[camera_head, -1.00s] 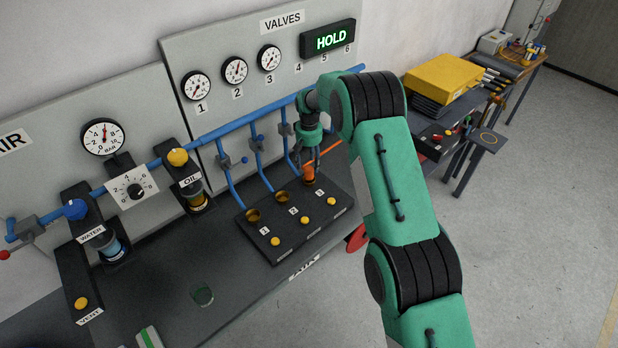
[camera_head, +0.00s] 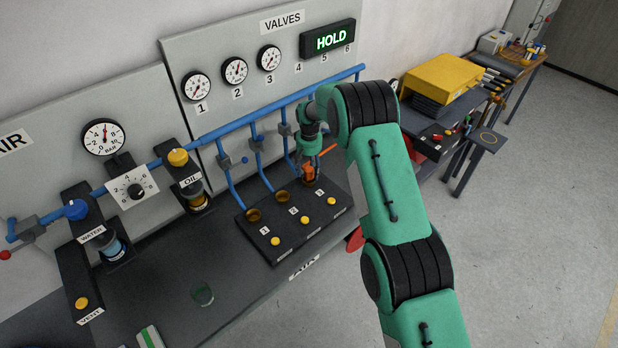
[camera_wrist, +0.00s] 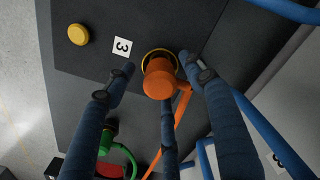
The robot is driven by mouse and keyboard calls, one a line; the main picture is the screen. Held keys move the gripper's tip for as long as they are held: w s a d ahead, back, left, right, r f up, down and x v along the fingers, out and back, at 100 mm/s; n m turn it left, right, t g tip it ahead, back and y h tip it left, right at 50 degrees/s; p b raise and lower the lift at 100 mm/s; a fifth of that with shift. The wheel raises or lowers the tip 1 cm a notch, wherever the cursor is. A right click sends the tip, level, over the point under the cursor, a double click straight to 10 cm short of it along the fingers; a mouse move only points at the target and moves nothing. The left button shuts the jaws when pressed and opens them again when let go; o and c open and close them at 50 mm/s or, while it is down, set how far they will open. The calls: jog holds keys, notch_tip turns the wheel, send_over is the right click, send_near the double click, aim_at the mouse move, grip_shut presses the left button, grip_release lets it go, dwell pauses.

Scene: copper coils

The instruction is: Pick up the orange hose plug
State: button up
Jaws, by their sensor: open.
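The orange hose plug (camera_wrist: 158,80) sits in the brass-ringed port beside the label 3, with its orange hose running off towards the bottom of the wrist view. In the head view the plug (camera_head: 308,172) shows at the far-right port of the black block, partly hidden by the fingers. My gripper (camera_wrist: 156,68) is open, with dark fingers to the left and right of the plug and another finger below it in the wrist view. Gaps show between the side fingers and the plug. In the head view my gripper (camera_head: 309,168) is down around the plug.
The black port block (camera_head: 290,240) has two empty brass ports (camera_head: 254,215) and yellow buttons (camera_head: 304,219). Blue pipes (camera_head: 232,185) run close behind it. In the wrist view a green plug (camera_wrist: 107,140) with a green hose lies beyond the left finger.

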jog(key=shift+c, duration=0.2)
jog(key=c, duration=1.3)
jog(key=shift+r, duration=0.2)
jog(key=shift+r, duration=0.75)
notch_tip(320, 180, up, 2)
jog(key=s+d, duration=0.1)
jog(key=s, duration=0.4)
jog(key=s+d, duration=0.2)
jog(key=s, duration=0.3)
jog(key=s+d+r+b, duration=0.1)
jog(key=s, duration=0.4)
jog(key=shift+s+d, duration=0.15)
jog(key=shift+d, duration=0.15)
jog(key=shift+r, duration=0.1)
